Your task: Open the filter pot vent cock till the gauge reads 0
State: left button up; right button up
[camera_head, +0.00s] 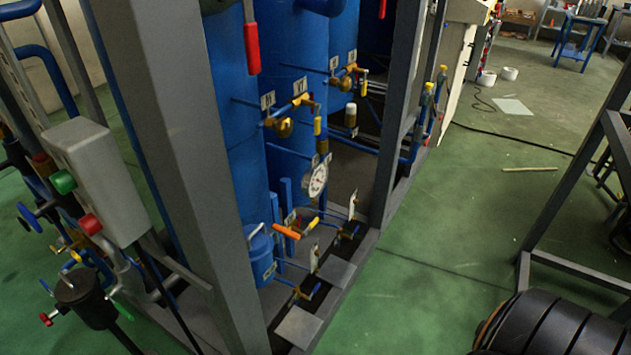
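A round white pressure gauge (316,181) faces right, low in front of the blue columns; its needle is too small to read. Below it is a cock with an orange handle (287,231), its handle lying roughly level. A small blue lidded pot (261,257) stands to the left, partly behind the grey post. A dark pot (87,298) with red and green cock handles stands at the lower left. I cannot tell for certain which pot is the filter pot or which cock is its vent. Neither of my grippers is in view.
A thick grey frame post (190,150) stands in front of the columns. A grey switch box (96,178) with green and red buttons is to its left. More brass cocks (284,127) sit above the gauge. Green floor (430,255) is clear right of the frame; another frame (563,190) stands farther right.

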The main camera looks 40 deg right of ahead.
aim_at(314, 222)
jog(key=z, duration=1.1)
